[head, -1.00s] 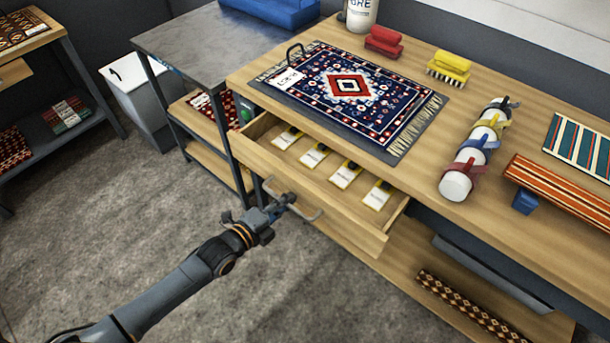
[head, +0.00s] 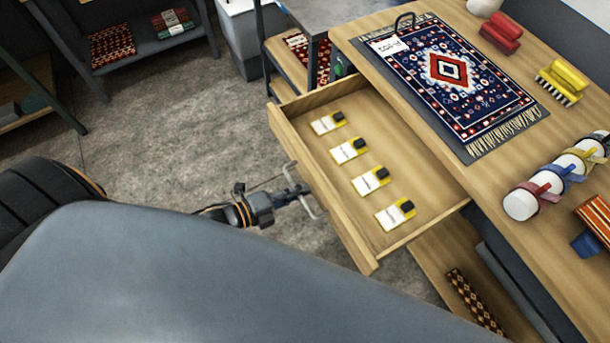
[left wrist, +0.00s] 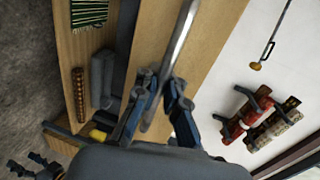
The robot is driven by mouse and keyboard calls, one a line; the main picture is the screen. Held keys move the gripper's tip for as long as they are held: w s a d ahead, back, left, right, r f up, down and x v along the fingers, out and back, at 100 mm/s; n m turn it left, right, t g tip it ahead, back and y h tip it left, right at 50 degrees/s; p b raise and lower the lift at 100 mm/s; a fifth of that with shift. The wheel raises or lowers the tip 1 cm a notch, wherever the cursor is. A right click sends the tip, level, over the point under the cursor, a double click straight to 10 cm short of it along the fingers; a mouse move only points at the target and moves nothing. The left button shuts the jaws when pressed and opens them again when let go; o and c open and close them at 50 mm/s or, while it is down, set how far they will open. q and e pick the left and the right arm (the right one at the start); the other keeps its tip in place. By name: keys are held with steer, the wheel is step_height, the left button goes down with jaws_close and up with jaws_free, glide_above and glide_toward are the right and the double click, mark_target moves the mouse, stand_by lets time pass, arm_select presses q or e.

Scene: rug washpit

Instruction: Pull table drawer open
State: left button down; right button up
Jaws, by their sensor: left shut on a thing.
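The table drawer (head: 355,235) is a light wooden box standing well out from the table (head: 415,85). Several white and yellow packets with dark ends (head: 350,150) lie in a row inside it. My left gripper (head: 303,190) is at the drawer front, shut on the grey bar handle (head: 311,208). In the left wrist view, its fingers (left wrist: 162,88) close around the lower part of the handle bar (left wrist: 182,38), against the wooden drawer front (left wrist: 153,40). The right gripper does not show clearly in either view.
A patterned rug (head: 447,75) lies on the tabletop beside a red brush (head: 500,33), a yellow brush (head: 562,80) and a strapped white roll (head: 555,178). A grey side table (head: 318,14) adjoins the far end. Floor (head: 185,120) left of the drawer is clear.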

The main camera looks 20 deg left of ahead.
arm_select(q)
steer(key=shift+w+r, duration=0.1)
steer(key=c, duration=1.4)
jaws_free()
steer(key=shift+c, duration=0.2)
steer(key=v, duration=1.2)
